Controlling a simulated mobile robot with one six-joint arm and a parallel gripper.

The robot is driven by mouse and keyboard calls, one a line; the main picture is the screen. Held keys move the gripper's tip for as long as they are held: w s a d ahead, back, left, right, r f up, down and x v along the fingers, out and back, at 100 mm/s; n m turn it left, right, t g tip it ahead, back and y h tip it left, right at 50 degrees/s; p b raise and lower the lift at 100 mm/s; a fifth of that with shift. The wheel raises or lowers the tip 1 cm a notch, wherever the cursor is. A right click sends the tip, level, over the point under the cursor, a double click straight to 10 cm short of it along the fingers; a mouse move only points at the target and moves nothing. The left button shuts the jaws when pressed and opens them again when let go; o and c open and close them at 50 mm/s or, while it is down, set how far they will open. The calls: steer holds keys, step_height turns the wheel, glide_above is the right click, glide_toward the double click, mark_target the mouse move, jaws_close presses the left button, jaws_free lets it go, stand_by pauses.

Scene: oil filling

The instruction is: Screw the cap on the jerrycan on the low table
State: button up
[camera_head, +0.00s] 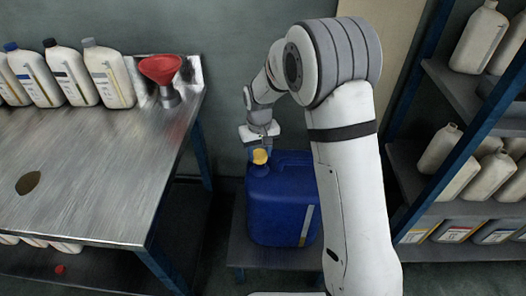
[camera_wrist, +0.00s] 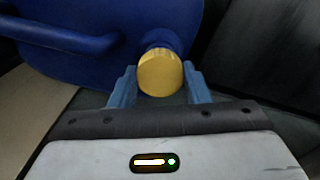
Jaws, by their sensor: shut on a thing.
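The blue jerrycan (camera_head: 275,205) stands upright on the low table (camera_head: 270,257). The yellow cap (camera_head: 260,157) is at the jerrycan's spout, at its top left in the head view. In the wrist view the cap (camera_wrist: 160,73) covers the front of the blue neck (camera_wrist: 160,40). I cannot tell whether the cap is seated on the thread. My gripper (camera_wrist: 158,88) is shut on the cap, with one blue finger on each side. In the head view my gripper (camera_head: 261,146) is just above the jerrycan's top, and my arm hides part of the jerrycan's right side.
A metal workbench (camera_head: 100,160) on the left holds several oil bottles (camera_head: 107,75), a red funnel (camera_head: 160,69) and a dark spill (camera_head: 28,183). A shelf rack (camera_head: 440,150) with more bottles stands on the right. The wall (camera_head: 225,110) is close behind.

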steer(key=shift+f+b, duration=0.65)
steer(key=shift+f, duration=0.55)
stand_by(0.6)
steer(key=o, duration=1)
steer(key=shift+r, duration=0.15)
step_height(320, 180, up, 7)
steer(key=shift+r+p, duration=0.1)
steer(key=shift+p, duration=0.5)
steer(key=shift+d+r, duration=0.1)
steer(key=shift+r, duration=0.35)
steer(key=s+d+r+m+t+p, duration=0.1)
steer(key=s+d+r+p, duration=0.2)
steer(key=s+d+r, duration=0.4)
steer(key=s+d+r+m+p, duration=0.1)
steer(key=s+d+r+p, duration=0.35)
steer(key=r, duration=0.45)
steer(key=s+d+r+p, duration=0.1)
steer(key=s+d+r, duration=0.1)
steer(key=s, duration=0.2)
steer(key=s+d+r+m+t+p, duration=0.1)
steer(key=s+r+p, duration=0.1)
steer(key=s, duration=0.3)
steer(key=s+d+r+m+p, duration=0.1)
steer(key=s+d+r, duration=0.1)
steer(key=s, duration=0.3)
steer(key=shift+s+d+r+t, duration=0.15)
steer(key=shift+s+d+t, duration=0.1)
steer(key=shift+d+t, duration=0.1)
